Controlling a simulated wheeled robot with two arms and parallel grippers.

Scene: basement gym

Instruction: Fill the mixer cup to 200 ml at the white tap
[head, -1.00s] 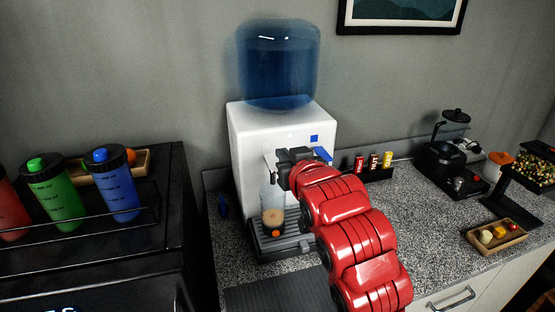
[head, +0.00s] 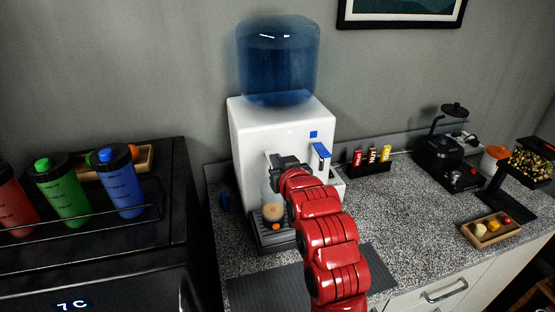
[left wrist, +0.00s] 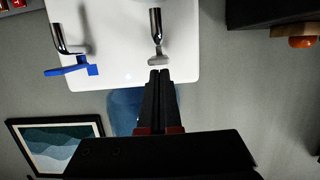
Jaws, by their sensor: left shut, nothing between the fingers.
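The mixer cup (head: 266,189) is clear, with a tan mass low inside. It stands upright on the dispenser's drip tray (head: 264,247), partly hidden by my red left arm. My left gripper (head: 276,159) is at the dispenser front, above the cup. In the left wrist view its fingers (left wrist: 159,73) are shut and empty, tips right at the pale lever of the white tap (left wrist: 157,61); I cannot tell whether they touch. The blue-levered tap (head: 321,151) is to the right; it also shows in the left wrist view (left wrist: 70,70). The cup's water level is not readable. My right gripper is not visible.
The white dispenser (head: 285,125) carries a blue water bottle (head: 278,60). Shaker bottles (head: 120,182) stand on a black unit at left. A sachet rack (head: 370,165), a black machine (head: 440,150) and a wooden tray (head: 490,238) are at right. Counter between is clear.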

